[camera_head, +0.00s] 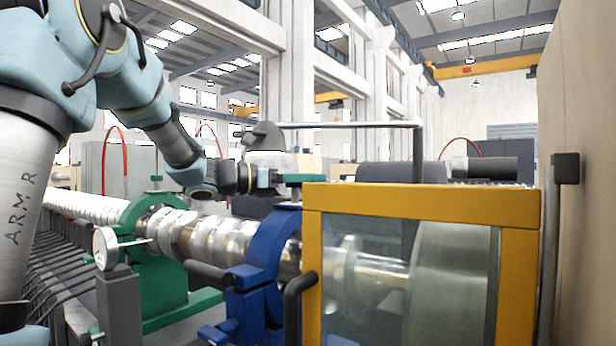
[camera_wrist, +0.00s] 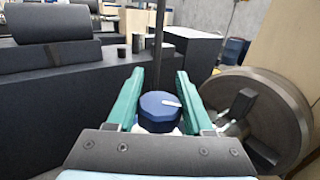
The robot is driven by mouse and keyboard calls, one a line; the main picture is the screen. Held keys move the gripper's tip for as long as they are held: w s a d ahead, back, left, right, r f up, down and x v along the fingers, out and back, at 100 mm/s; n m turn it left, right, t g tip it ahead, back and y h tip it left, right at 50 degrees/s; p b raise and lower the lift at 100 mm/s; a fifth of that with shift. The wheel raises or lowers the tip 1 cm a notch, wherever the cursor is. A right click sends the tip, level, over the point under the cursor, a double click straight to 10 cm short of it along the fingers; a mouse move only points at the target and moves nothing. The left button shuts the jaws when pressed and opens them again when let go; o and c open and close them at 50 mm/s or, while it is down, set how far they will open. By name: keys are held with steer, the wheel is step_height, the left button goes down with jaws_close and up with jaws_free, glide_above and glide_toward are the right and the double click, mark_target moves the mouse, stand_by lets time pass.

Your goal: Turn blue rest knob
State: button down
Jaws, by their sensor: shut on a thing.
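The blue rest (camera_head: 265,250) is a blue ring-shaped frame around the shiny metal shaft (camera_head: 190,238), left of the yellow-framed guard in the head view. In the wrist view, the blue rest knob (camera_wrist: 158,106) is a round dark-blue cap with a pale mark on top. My gripper (camera_head: 303,179) is above the top of the blue rest. In the head view the knob is small and mostly hidden by the gripper.
A green rest (camera_head: 160,262) stands left of the blue one, with a round dial gauge (camera_head: 105,248) in front. The yellow-framed guard (camera_head: 420,205) is close on the right. A grey bar (camera_head: 350,125) runs behind my gripper. A large metal disc (camera_wrist: 262,112) is right in the wrist view.

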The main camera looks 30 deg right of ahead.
steer(key=shift+c, duration=1.5)
jaws_free()
steer(key=a+b, duration=0.3)
steer(key=a, duration=0.7)
steer(key=shift+w+a+b, duration=0.4)
steer(key=shift+w, duration=0.05)
